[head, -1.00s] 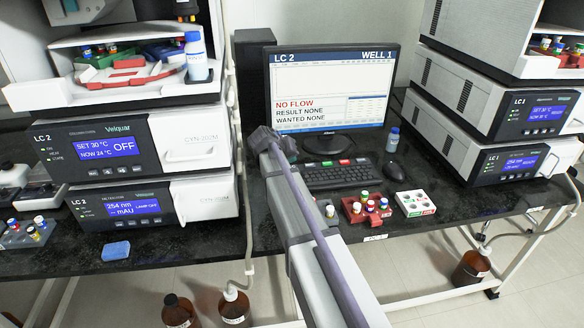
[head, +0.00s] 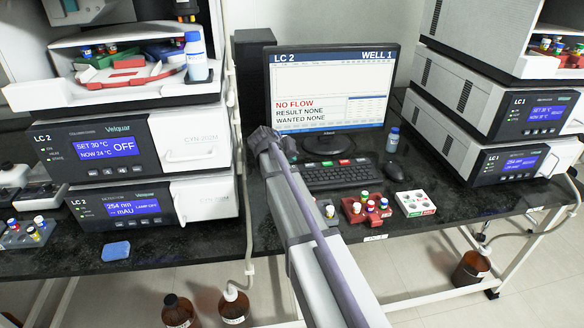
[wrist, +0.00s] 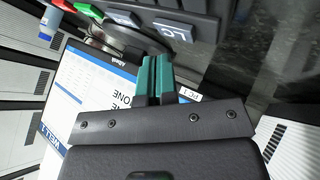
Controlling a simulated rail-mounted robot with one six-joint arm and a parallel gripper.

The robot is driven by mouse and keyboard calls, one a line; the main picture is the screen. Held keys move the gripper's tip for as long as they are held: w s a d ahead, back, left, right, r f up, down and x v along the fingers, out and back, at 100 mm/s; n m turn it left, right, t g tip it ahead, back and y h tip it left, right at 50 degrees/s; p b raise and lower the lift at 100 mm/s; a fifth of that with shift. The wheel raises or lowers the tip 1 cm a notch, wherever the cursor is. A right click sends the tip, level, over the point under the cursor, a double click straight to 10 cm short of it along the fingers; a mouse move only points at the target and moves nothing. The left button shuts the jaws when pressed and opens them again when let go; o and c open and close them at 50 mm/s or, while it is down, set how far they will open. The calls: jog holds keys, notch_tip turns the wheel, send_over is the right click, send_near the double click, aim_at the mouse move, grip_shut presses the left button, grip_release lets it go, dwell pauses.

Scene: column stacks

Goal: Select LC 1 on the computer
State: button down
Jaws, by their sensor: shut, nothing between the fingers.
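The computer monitor (head: 330,88) reads LC 2, WELL 1, with NO FLOW, RESULT NONE and WANTED NONE. The keyboard (head: 335,175) lies in front of it, with green, red and white keys along its back row; my arm hides its left end. In the wrist view the keyboard (wrist: 205,22) is upside down at the top, with a large pale LC key (wrist: 172,32) close by my gripper; its number is too small to read. My gripper (wrist: 156,62) has teal fingers, shut and empty. Its tips are near the keyboard's back edge; contact cannot be told.
A red vial rack (head: 364,208) and a white box (head: 415,203) stand in front of the keyboard. A mouse (head: 391,171) and a blue-capped bottle (head: 393,140) are to its right. LC 2 instruments (head: 130,150) stand left, LC 1 instruments (head: 505,120) right.

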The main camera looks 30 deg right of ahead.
jog(key=shift+f+b, duration=0.45)
jog(key=shift+f+b, duration=0.4)
dwell(0.6)
dwell(0.4)
jog(key=shift+r+p, duration=0.85)
jog(key=shift+r, duration=0.1)
notch_tip(320, 180, up, 5)
jog(key=p, duration=0.5)
dwell(1.4)
